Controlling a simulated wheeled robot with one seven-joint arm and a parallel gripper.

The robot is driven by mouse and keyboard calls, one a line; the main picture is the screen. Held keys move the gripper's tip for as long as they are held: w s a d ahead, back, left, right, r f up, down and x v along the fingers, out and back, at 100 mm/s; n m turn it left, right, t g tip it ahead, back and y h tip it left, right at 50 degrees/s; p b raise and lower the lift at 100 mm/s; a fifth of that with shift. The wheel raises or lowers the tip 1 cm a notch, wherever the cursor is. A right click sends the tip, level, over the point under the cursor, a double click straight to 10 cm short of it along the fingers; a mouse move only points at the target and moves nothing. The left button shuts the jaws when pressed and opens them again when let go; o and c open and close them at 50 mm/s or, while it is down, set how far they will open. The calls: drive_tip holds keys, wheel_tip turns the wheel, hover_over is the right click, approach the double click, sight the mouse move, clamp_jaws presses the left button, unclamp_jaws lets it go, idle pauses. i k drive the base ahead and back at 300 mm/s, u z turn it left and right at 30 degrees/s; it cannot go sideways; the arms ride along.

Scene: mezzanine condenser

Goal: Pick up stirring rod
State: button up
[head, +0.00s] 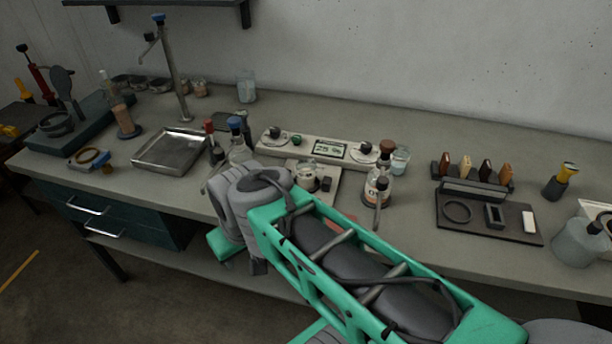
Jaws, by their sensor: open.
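I cannot clearly pick out the stirring rod. A thin dark upright piece (377,212) shows in front of the brown-capped bottle (373,190), but I cannot tell what it is. My green and grey arm crosses the lower middle of the head view and covers part of the bench's front edge. A bend of my arm hides some of the bench beside the blue-capped bottle (240,150). My gripper is not visible.
The long grey bench (330,125) holds a metal tray (171,151), a control panel (320,148), a beaker (400,160) and a black tray (490,235). A tall stand (176,80) rises at the back left. The bench's back strip is mostly clear.

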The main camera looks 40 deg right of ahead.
sight(208, 124)
drive_tip(key=u, duration=0.35)
drive_tip(key=i, duration=0.35)
drive_tip(key=u, duration=0.9)
drive_tip(key=i, duration=1.4)
drive_tip(key=z, duration=0.45)
